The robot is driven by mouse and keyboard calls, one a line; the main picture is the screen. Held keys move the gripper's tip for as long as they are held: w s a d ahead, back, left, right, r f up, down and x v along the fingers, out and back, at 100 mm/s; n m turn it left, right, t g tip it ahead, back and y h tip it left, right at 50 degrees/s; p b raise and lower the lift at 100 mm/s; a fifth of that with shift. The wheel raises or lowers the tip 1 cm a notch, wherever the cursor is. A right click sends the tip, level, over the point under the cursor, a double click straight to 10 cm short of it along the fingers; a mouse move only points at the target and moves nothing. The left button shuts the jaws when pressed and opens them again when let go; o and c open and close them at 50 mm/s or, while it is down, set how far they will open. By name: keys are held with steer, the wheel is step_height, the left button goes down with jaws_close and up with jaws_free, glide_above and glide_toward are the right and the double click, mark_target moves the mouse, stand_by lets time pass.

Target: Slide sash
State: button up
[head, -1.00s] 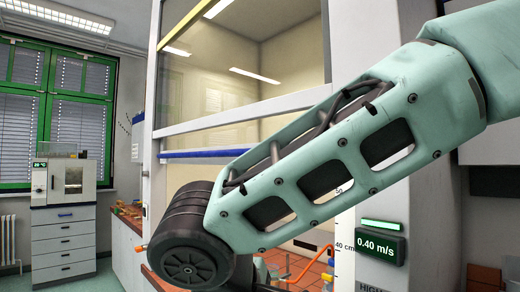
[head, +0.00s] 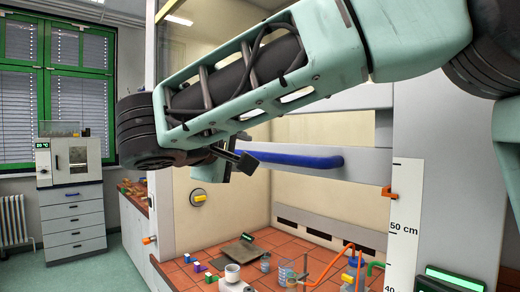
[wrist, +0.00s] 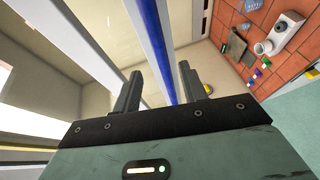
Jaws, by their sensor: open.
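The fume cupboard's sash has a pale grey lower rail (head: 366,168) with a blue bar handle (head: 305,160) along it. The sash is raised, leaving a wide opening below. My gripper (head: 236,162) is at the left end of the visible handle, with its jaws open. In the wrist view, the blue handle (wrist: 160,45) runs down between the two dark fingers of my gripper (wrist: 158,88), with gaps on both sides. My arm hides the handle's left part and much of the glass in the head view. Contact with the handle cannot be told.
A height scale (head: 404,225) marks the right post. A drawer cabinet (head: 73,220) stands at left, with open green floor (head: 95,268) before it.

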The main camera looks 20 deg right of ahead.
mark_target(258, 157)
steer(key=p+x, duration=0.3)
steer(key=x, duration=0.6)
steer(key=shift+w+f, duration=0.1)
steer(key=shift+c, duration=0.2)
jaws_close()
